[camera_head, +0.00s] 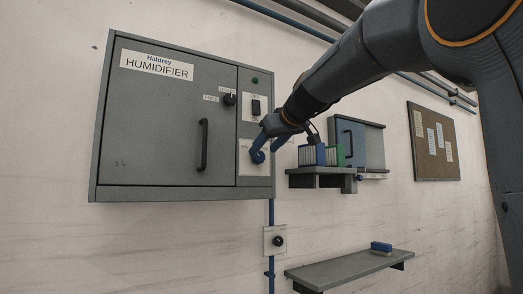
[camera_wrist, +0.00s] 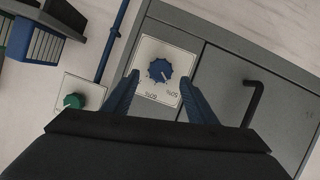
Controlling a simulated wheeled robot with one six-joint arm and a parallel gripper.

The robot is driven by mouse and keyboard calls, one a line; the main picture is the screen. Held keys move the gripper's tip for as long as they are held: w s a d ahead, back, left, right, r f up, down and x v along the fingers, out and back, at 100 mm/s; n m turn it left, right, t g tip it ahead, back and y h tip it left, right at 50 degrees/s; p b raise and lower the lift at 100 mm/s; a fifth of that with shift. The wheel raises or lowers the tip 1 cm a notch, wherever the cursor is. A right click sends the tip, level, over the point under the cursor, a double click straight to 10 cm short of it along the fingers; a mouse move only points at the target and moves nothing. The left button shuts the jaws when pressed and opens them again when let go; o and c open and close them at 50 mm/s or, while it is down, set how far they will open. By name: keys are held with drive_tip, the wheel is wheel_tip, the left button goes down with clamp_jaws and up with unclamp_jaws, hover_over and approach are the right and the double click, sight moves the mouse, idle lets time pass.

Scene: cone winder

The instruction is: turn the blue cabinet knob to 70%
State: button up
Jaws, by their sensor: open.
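The grey humidifier cabinet (camera_head: 170,120) hangs on the wall, its door closed. Its blue knob (camera_head: 257,156) is on the lower right of the front, partly covered by my gripper (camera_head: 265,143) in the head view. In the wrist view the blue knob (camera_wrist: 160,70) sits on a white plate (camera_wrist: 147,88) with percent marks, seen inverted. A small pale mark shows on the knob's lower right there. My gripper (camera_wrist: 159,78) is open, one blue finger on each side of the knob in the picture. Contact with the knob cannot be told.
A black door handle (camera_head: 202,145), a small black knob (camera_head: 229,99) and a switch (camera_head: 255,107) are close by. A shelf (camera_head: 318,178) with binders stands out at the right.

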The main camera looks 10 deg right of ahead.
sight(260, 154)
drive_tip(key=shift+p+x, duration=0.6)
drive_tip(key=shift+x, duration=1.35)
drive_tip(key=c, duration=1.1)
drive_tip(key=shift+o, duration=0.2)
